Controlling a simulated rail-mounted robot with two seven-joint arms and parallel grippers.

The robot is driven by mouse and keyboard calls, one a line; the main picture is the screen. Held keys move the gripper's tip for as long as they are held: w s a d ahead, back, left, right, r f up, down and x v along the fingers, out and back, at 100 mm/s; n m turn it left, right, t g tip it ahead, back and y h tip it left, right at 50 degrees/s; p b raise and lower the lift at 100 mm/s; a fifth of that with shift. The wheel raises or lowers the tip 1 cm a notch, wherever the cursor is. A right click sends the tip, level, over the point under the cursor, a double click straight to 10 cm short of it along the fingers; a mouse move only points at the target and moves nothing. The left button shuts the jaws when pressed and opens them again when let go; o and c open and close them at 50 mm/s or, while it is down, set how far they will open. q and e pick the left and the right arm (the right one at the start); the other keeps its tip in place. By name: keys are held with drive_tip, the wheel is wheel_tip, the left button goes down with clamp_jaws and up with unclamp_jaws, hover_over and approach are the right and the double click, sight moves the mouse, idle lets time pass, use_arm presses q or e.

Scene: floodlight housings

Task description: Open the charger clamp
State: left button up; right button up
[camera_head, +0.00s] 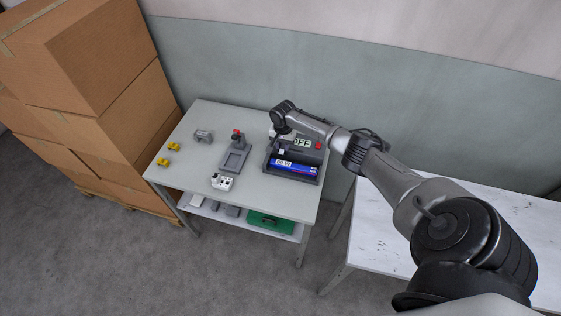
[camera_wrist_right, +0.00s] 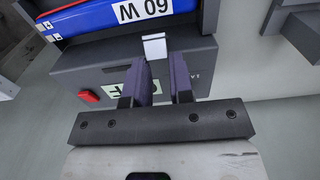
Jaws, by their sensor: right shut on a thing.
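The charger (camera_head: 293,178) is a dark grey box at the right of the grey table, with a blue battery (camera_head: 294,166) lying in its front tray. Its small pale clamp (camera_head: 281,152) stands at the battery's back edge. In the wrist view the clamp (camera_wrist_right: 154,46) shows as a white tab between the fingertips, beside the blue battery (camera_wrist_right: 115,14). My right gripper (camera_wrist_right: 157,62) is shut on the clamp; the head view shows the gripper (camera_head: 278,142) reaching down behind the battery. The fingers hide part of the clamp. My left gripper is not in view.
An OFF label (camera_head: 302,142) and a red button (camera_head: 318,145) are on the charger. A grey fixture (camera_head: 235,158), a white block (camera_head: 222,181), a grey part (camera_head: 203,135) and yellow parts (camera_head: 173,146) stand to the left. A green case (camera_head: 270,222) is on the lower shelf.

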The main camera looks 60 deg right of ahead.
drive_tip(key=shift+w+d+b, duration=0.15)
drive_tip(key=shift+d+b, duration=0.15)
drive_tip(key=shift+d, duration=0.6)
idle(0.7)
drive_tip(key=o, duration=0.3)
drive_tip(key=shift+o, duration=0.2)
